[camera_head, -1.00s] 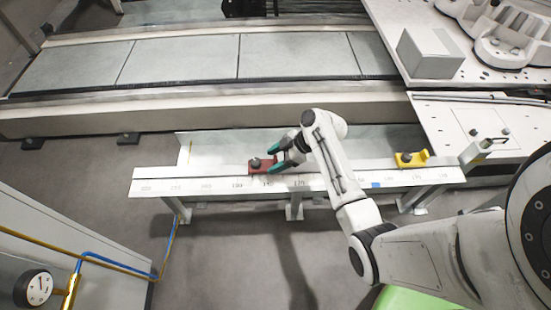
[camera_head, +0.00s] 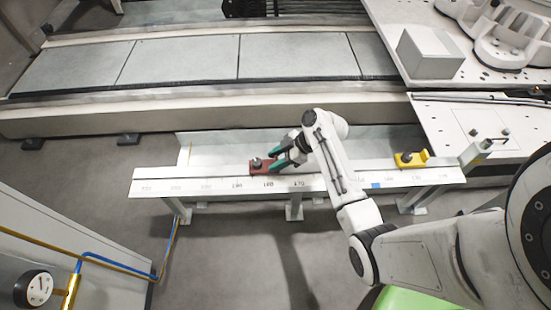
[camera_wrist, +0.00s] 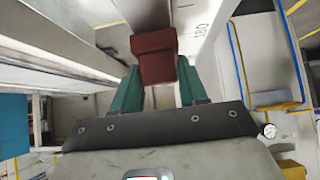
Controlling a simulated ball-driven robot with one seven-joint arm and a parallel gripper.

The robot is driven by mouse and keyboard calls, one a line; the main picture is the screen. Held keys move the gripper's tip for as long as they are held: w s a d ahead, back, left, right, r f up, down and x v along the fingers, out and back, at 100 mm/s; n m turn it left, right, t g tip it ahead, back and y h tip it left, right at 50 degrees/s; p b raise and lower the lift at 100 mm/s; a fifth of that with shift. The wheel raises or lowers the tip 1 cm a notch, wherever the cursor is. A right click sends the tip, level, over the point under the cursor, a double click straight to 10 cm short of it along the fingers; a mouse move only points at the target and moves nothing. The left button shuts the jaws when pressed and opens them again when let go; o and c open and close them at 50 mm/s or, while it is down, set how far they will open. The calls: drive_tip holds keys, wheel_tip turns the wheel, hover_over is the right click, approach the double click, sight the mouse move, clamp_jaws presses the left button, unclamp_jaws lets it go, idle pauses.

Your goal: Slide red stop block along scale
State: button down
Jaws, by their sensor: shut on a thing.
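The red stop block (camera_head: 264,167) sits on the long white scale rail (camera_head: 330,179), left of its middle, with a dark knob on its top. In the head view it is beside the printed 180 mark. In the wrist view the red block (camera_wrist: 154,58) is between the tips of the two green fingers. My gripper (camera_head: 277,160) is shut on the block and reaches it from the right; the fingers also show in the wrist view (camera_wrist: 156,82). The block's lower part and its contact with the rail are partly hidden.
A yellow stop block (camera_head: 410,159) sits farther right on the rail, and a small blue mark (camera_head: 376,185) is on the scale's front edge. The rail to the left of the red block is clear.

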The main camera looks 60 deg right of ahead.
drive_tip(key=s+d, duration=0.3)
drive_tip(key=s, duration=0.1)
drive_tip(key=s+d, duration=0.3)
drive_tip(key=s, duration=0.1)
drive_tip(key=s+d, duration=0.3)
drive_tip(key=s, duration=0.1)
drive_tip(key=shift+d+p, duration=0.15)
drive_tip(key=shift+p, duration=0.15)
drive_tip(key=c, duration=0.7)
unclamp_jaws()
drive_tip(key=p+v, duration=0.2)
drive_tip(key=v, duration=0.8)
drive_tip(key=shift+s+d+r, duration=0.15)
drive_tip(key=shift+s+r, duration=0.05)
drive_tip(key=shift+r, duration=0.05)
